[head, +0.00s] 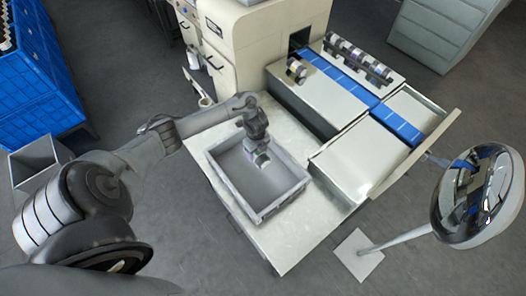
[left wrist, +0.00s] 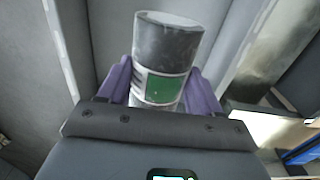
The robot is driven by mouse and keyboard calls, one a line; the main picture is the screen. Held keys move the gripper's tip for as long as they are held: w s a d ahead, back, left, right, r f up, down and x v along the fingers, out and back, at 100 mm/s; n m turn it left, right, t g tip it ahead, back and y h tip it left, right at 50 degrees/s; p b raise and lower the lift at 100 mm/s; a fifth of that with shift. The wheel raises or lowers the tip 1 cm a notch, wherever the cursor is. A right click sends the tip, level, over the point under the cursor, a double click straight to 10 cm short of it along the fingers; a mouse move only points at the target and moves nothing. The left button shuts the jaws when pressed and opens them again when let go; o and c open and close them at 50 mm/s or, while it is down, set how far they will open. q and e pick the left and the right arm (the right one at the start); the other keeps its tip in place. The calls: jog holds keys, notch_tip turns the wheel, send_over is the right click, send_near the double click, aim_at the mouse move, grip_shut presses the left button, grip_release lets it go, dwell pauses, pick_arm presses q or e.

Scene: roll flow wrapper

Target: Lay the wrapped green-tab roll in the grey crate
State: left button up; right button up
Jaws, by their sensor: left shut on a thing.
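The roll (left wrist: 168,52) is a grey cylinder with a green patch on a pale band, seen in the left wrist view. My left gripper (left wrist: 165,85) is shut on it, with a purple finger on each side. In the head view my left gripper (head: 260,157) is over the inside of the grey crate (head: 283,206), near its far side. The roll (head: 262,160) shows there only as a small green and pale spot under the gripper. I cannot tell whether it touches the crate floor. My right gripper is not in view.
The crate stands on a pale table (head: 285,253). Right of it is the cream wrapping machine with a blue belt (head: 346,84); several rolls (head: 358,60) stand in a row beside the belt. A round mirror (head: 478,195) on a post stands at the right.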

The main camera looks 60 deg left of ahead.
pick_arm(q)
jog(key=shift+s+a+f, duration=0.25)
jog(key=shift+s+f, duration=0.1)
jog(key=shift+s, duration=0.3)
jog(key=shift+d+f, duration=0.2)
jog(key=shift+w+d+f, duration=0.2)
jog(key=shift+d, duration=0.1)
jog(key=shift+f+b, duration=0.2)
jog(key=shift+b, duration=0.15)
jog(key=shift+s+a+f, duration=0.1)
jog(key=shift+f, duration=0.15)
notch_tip(320, 180, down, 6)
jog(key=b, duration=0.7)
jog(key=shift+f, duration=0.1)
jog(key=shift+f+b, duration=0.65)
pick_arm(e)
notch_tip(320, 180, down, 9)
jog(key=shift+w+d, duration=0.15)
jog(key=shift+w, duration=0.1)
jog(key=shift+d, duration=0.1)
